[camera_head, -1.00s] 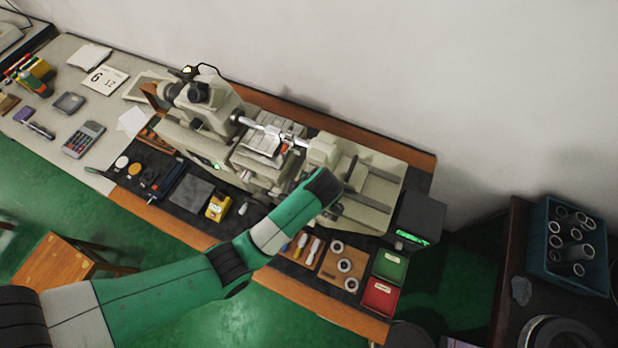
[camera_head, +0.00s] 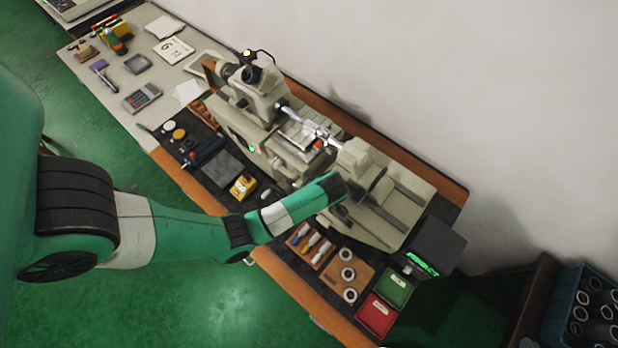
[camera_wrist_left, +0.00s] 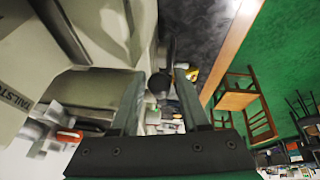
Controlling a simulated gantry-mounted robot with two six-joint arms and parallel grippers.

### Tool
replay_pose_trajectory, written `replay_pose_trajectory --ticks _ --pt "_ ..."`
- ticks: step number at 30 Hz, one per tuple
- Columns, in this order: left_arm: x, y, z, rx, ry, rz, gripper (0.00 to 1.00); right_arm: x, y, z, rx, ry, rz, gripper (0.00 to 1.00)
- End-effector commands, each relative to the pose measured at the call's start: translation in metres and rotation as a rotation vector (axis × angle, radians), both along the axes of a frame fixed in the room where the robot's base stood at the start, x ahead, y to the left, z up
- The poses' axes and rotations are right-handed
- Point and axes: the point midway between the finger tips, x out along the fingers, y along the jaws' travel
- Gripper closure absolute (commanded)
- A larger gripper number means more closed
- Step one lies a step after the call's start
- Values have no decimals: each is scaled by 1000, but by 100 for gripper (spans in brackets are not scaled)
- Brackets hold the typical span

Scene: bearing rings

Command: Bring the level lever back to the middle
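The bench measuring machine (camera_head: 375,180) stands along the back of the bench. My left arm reaches over its front at the tailstock end, and its wrist hides that part and the gripper in the head view. In the left wrist view my left gripper (camera_wrist_left: 159,82) is open, its two fingers apart. A dark round knob (camera_wrist_left: 159,84) shows in the gap between the fingers; I cannot tell whether it is the level lever, or whether it touches a finger. The tailstock (camera_wrist_left: 20,90), with lettering, fills the left of that view. My right gripper is not in view.
A ring board (camera_head: 346,272), a green tray (camera_head: 395,287) and a red tray (camera_head: 376,316) lie at the bench's front right. A black display box (camera_head: 437,246) stands at the right end. A yellow box (camera_head: 243,187) sits on the dark mat left of my wrist.

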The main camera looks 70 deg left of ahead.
Motion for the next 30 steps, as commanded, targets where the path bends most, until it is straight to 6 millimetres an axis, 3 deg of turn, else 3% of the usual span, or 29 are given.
replay_pose_trajectory --ticks 1,7,30 --pt "0 0 0 0 0 0 66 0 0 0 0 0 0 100" --pt "0 0 0 0 0 0 100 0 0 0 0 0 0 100" --pt "0 0 1 0 0 0 100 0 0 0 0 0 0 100"
